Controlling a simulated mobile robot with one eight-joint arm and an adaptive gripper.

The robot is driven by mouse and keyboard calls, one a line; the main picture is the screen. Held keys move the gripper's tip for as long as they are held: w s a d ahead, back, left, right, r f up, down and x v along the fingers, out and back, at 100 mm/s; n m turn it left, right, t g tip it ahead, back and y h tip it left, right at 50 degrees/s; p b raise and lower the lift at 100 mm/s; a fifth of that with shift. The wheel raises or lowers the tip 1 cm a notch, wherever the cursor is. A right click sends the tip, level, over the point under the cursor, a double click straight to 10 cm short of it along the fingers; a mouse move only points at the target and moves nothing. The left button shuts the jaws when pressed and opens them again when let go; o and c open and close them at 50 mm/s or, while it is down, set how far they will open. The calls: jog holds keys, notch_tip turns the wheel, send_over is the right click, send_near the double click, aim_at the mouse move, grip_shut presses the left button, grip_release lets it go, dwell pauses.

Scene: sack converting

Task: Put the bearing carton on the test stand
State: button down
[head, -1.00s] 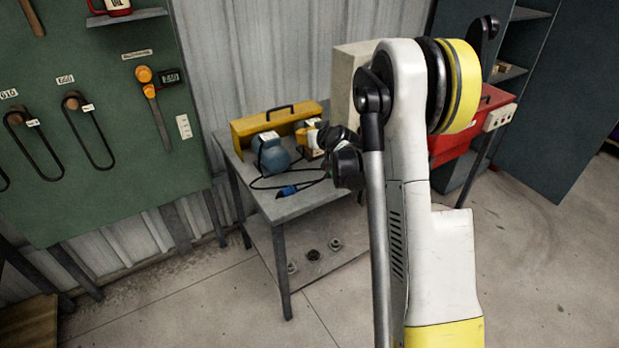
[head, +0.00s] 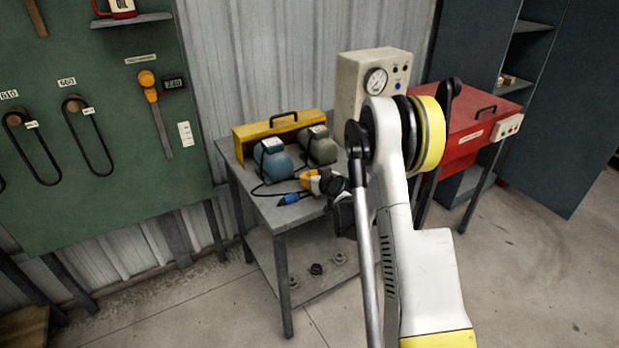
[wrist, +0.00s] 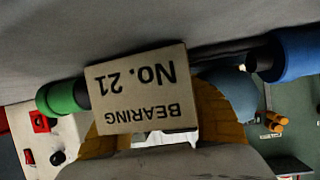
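The bearing carton (wrist: 142,88) is a small tan box that fills the middle of the wrist view. Its label "BEARING No. 21" reads upside down there. In the head view my arm hides the carton. The test stand (head: 262,209) is a grey metal table carrying a blue motor (head: 274,162), a grey-green motor (head: 320,147) and a yellow guard (head: 252,138). My gripper (head: 343,213) is low over the stand's right front part, mostly hidden behind my arm.
A blue plug (head: 289,200) lies near the stand's front left edge. A green cylinder (wrist: 61,98) shows beside the carton in the wrist view. A gauge box (head: 376,62) and a red cabinet (head: 462,138) stand to the right. Open floor (head: 530,270) lies at the right front.

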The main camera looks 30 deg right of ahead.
jog(key=shift+f, duration=0.1)
jog(key=c, duration=1.6)
grip_release()
